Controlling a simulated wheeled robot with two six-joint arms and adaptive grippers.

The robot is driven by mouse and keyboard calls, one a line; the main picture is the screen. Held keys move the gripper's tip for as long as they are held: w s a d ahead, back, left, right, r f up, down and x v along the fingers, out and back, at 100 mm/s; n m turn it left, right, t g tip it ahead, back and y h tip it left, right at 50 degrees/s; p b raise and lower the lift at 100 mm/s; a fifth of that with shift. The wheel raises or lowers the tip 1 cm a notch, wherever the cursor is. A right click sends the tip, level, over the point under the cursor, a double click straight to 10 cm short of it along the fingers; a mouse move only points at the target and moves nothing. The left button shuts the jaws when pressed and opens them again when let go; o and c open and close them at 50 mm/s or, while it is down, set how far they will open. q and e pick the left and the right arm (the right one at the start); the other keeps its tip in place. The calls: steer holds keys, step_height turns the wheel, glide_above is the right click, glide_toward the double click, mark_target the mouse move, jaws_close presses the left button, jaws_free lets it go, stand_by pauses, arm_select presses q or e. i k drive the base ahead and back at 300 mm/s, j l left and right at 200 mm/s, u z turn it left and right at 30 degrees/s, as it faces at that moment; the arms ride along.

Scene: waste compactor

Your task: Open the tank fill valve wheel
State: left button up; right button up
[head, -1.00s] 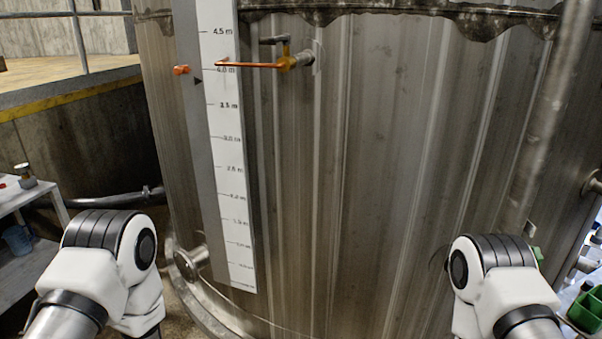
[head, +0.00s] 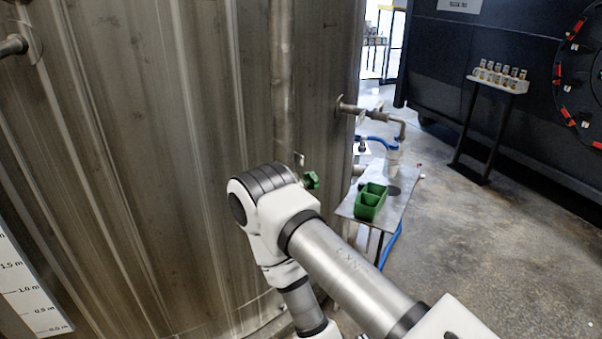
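A small green valve wheel (head: 311,180) shows in the head view beside the tank's vertical pipe, just past the elbow of my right arm. The arm partly hides what lies around it, and I cannot tell whether it is the tank fill valve wheel. The large grey metal tank (head: 160,150) fills the left half of the view. My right arm crosses the middle of the view in front of the tank, but its gripper is out of sight. My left gripper is not in view.
A small table (head: 402,208) with a green divided bin (head: 371,201) stands right of the tank. A pipe with fittings (head: 372,116) leaves the tank above it. A black stand (head: 484,115) with several small items stands farther back. The floor (head: 480,260) at right is clear.

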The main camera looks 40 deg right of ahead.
mark_target(311, 179)
steer(key=i+l+u, duration=0.15)
steer(key=l, duration=1.1)
steer(key=i+l+u, duration=0.15)
steer(key=l, duration=1.15)
steer(key=i+l+u, duration=0.2)
steer(key=l, duration=1.05)
steer(key=k, duration=0.1)
